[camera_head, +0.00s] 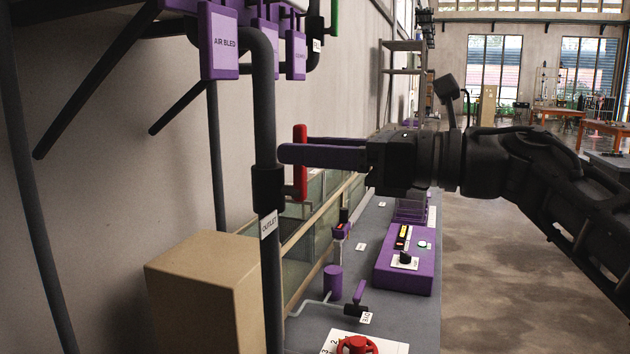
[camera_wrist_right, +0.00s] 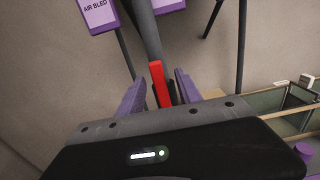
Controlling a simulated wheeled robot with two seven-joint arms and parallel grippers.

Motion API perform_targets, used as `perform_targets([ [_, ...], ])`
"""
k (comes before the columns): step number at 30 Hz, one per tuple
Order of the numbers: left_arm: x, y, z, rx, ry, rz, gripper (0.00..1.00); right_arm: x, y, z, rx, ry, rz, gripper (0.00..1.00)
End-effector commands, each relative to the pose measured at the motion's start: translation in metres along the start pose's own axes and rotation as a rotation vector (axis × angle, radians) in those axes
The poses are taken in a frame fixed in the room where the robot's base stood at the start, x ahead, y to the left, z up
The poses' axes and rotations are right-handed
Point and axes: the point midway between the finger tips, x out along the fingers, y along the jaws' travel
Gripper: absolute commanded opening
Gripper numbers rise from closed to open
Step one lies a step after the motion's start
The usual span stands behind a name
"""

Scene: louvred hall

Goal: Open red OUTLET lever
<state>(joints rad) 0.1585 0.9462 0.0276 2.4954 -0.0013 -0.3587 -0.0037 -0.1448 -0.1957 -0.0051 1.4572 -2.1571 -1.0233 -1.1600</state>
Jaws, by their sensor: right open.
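The red OUTLET lever (camera_head: 300,178) stands upright beside a dark vertical pipe (camera_head: 264,110), at a black valve body (camera_head: 268,188). A white OUTLET label (camera_head: 268,224) is on the pipe just below. My right gripper (camera_head: 285,152) comes in from the right with its purple fingers level at the lever's height. In the right wrist view, the red lever (camera_wrist_right: 160,84) shows between the two open purple fingers (camera_wrist_right: 158,92), with gaps visible on both sides. The lever's lower end is hidden there by the gripper body. My left gripper is not in view.
Purple AIR BLED (camera_head: 219,42) and other tags hang at the top left. A cardboard-coloured box (camera_head: 200,290) stands left of the pipe's lower part. A bench with a purple control box (camera_head: 407,262) and a red handwheel (camera_head: 357,345) lies below. Open floor is at the right.

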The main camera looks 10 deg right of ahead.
Motion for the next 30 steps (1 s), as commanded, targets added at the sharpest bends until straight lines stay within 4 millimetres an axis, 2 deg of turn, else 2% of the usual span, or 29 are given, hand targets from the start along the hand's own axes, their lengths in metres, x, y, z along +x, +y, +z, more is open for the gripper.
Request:
perform_targets([
  [8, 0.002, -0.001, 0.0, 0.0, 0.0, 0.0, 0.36, -0.013, -0.001, 0.0, 0.0, -0.002, -0.002, 0.42],
  [21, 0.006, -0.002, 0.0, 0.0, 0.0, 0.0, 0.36, -0.066, -0.001, 0.0, 0.0, -0.002, -0.003, 0.42],
  [30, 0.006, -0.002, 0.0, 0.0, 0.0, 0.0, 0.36, -0.07, 0.0, 0.0, 0.0, -0.001, 0.0, 0.42],
])
